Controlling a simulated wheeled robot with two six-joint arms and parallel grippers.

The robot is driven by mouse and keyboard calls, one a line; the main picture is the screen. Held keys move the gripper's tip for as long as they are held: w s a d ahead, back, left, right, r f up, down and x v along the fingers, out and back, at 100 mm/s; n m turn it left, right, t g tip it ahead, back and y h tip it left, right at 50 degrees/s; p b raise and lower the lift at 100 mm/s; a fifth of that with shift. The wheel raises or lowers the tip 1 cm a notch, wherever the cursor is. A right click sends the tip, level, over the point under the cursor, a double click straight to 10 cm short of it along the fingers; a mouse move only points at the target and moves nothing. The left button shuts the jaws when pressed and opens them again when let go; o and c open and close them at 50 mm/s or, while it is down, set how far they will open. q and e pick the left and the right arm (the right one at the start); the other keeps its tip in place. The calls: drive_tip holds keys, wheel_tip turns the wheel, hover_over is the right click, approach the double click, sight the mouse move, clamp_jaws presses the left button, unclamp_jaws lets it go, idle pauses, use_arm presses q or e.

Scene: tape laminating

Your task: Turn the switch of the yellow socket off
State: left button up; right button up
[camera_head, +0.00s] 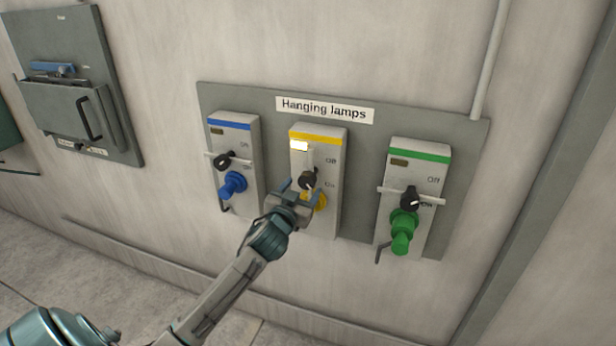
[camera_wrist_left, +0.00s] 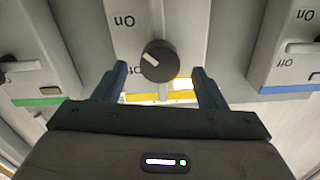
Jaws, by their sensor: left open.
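The yellow socket (camera_head: 329,218) is the middle grey box on the wall panel, with a yellow stripe on top and a lit indicator. A yellow plug (camera_head: 320,201), partly hidden by my gripper, is below the switch. My left gripper (camera_head: 299,190) is open at the switch. In the left wrist view the picture is upside down; the switch (camera_wrist_left: 160,60) is between and just beyond the tips of the left gripper (camera_wrist_left: 159,72). Contact cannot be told. My right gripper is not in view.
The blue socket (camera_head: 245,150) is left and the green socket (camera_head: 420,170) right, each with a plug and a horizontal white bar. A "Hanging lamps" label (camera_head: 324,109) is above. A grey box with a handle (camera_head: 88,118) hangs further left. A pipe (camera_head: 490,60) runs upper right.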

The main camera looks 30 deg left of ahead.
sight(306, 183)
use_arm(q)
drive_tip(key=shift+p+x, duration=0.6)
drive_tip(key=shift+x, duration=1.55)
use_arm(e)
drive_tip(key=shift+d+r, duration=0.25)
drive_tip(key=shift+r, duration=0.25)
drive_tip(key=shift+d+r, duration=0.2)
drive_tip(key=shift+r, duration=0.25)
